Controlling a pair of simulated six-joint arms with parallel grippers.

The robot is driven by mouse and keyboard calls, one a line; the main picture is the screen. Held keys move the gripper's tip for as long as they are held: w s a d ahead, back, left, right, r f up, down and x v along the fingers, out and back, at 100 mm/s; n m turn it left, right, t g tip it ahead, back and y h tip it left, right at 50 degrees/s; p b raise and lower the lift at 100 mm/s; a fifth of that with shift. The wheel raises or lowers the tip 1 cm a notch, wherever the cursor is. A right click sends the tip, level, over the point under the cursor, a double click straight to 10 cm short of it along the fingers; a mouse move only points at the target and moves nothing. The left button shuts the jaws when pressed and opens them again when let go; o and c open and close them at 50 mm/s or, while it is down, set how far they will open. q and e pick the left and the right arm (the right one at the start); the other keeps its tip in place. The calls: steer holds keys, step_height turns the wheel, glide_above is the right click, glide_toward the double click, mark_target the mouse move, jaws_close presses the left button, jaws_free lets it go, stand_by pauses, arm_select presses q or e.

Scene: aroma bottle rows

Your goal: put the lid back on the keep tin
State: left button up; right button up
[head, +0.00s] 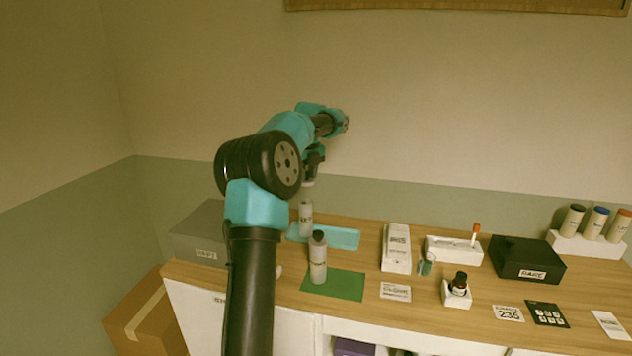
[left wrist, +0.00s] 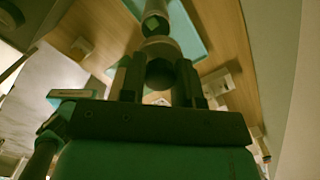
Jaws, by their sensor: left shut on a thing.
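A grey tin (head: 305,218) stands upright on the teal mat (head: 345,239), its top without a cap. A second grey tin (head: 318,262) with a dark cap stands on the green mat (head: 345,286). The labels are too small to tell which is the keep tin. My right gripper is in neither view.
A grey box (head: 200,230) stands left of the mats. To the right are a white box (head: 397,250), a small dark bottle in a white holder (head: 457,296), a black box (head: 527,260) and a rack (head: 588,246) of capped tins. The wall is close behind.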

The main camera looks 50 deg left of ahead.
arm_select(q)
steer(key=shift+s+a+r, duration=0.15)
steer(key=shift+s+r, duration=0.05)
steer(key=shift+f, duration=0.2)
steer(key=shift+f, duration=3)
steer(key=shift+f, duration=0.15)
stand_by(0.5)
steer(key=o, duration=0.9)
steer(key=shift+o, duration=0.6)
steer(key=o, duration=0.4)
